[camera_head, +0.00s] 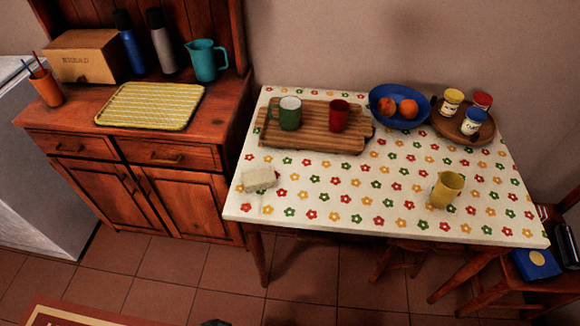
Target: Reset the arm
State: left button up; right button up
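Neither of my grippers can be made out in the head view. A small dark shape (215,323) shows at the bottom edge, too cut off to identify. The table (330,215) with a flowered white cloth stands in front of me. On it are a ribbed wooden board (310,143) with a green mug (290,114) and a red cup (338,117), a blue bowl (380,92) of orange fruit, a yellow jug (447,189) and a pale block-like item (259,179).
A round wooden tray (446,127) holds several small pots at the table's back right. A wooden cabinet (165,153) stands left, carrying a yellow tray (151,107), bread box (86,57) and teal jug (206,60). A stool (540,283) is lower right. The tablecloth's front middle is clear.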

pick_arm(q)
jog(key=s+f, duration=0.4)
jog(key=f, duration=0.3)
jog(key=s+f, duration=0.3)
jog(key=f, duration=0.4)
jog(key=shift+s+d+t+h, duration=0.15)
jog(key=shift+s+t+h, duration=0.15)
jog(key=shift+s, duration=0.1)
